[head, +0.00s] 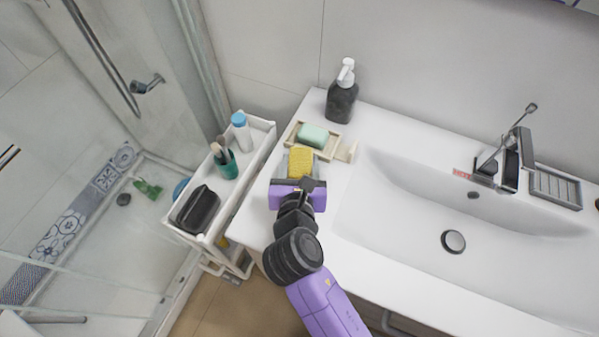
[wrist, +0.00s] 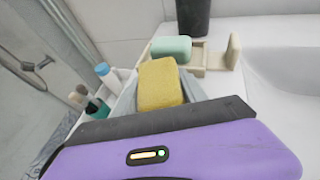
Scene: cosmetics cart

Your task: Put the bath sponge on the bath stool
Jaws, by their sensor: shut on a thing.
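The yellow bath sponge (head: 301,160) is between the grey fingers of my gripper (head: 300,169), which is shut on it. The gripper is over the left end of the white counter, just in front of the soap dish. In the wrist view the sponge (wrist: 160,84) stands up between the fingers, and its lower part is hidden behind the dark edge of the gripper body. I cannot tell whether it touches the counter. I cannot make out a bath stool in either view.
A wooden dish (head: 297,138) with green soap (head: 313,135) lies just beyond, and a dark pump bottle (head: 342,98) behind it. A white cart (head: 262,142) with a black pouch, teal cup and bottle stands left. The sink (head: 400,213) is right; the glass shower is far left.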

